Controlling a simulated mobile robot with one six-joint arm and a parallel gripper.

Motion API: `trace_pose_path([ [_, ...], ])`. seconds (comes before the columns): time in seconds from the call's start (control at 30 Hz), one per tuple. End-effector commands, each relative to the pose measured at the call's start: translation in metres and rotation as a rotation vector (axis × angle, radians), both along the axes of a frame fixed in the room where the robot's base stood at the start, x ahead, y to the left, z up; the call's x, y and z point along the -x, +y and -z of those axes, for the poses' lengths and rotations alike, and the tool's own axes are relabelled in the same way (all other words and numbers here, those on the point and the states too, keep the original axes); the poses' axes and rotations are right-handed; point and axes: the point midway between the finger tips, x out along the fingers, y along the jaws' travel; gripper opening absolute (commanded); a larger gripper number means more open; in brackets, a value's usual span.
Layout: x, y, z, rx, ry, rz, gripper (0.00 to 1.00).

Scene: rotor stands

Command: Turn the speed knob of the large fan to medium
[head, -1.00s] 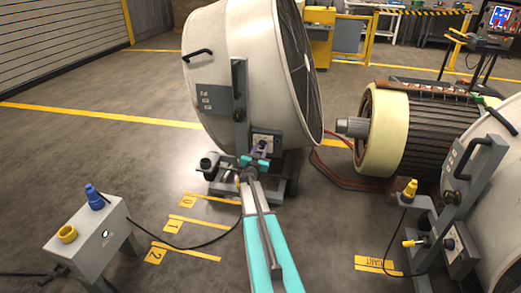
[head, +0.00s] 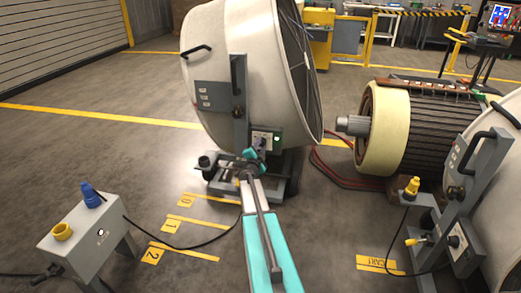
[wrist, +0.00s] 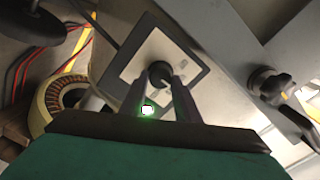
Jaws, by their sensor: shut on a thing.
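The large fan (head: 225,90) is a big pale drum on a grey wheeled stand in the middle of the head view. Its control plate (head: 262,137) is low on the stand, and shows large and tilted in the wrist view (wrist: 185,54). The dark speed knob (wrist: 158,73) sits on the plate's white face. My gripper (head: 260,147) is at the plate; in the wrist view its fingers (wrist: 160,80) are shut on the knob. The fingers hide part of the face, so I cannot read the setting.
A second drum fan (head: 500,200) stands at the right. A large motor (head: 425,130) with a shaft lies behind it. A grey box on legs (head: 85,240) with blue and yellow sockets stands at the left. Cables cross the floor; the floor at the left rear is clear.

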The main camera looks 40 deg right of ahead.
Motion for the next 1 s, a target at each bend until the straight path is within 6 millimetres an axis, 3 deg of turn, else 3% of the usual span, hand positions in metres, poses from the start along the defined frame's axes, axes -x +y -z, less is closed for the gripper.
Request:
trace_pose_path([
  [0.5, 0.0008, 0.0006, 0.0042, -0.204, -0.325, -0.001, 0.07],
  [1.0, 0.0006, 0.0007, 0.0029, -0.239, -0.380, 0.000, 0.07],
])
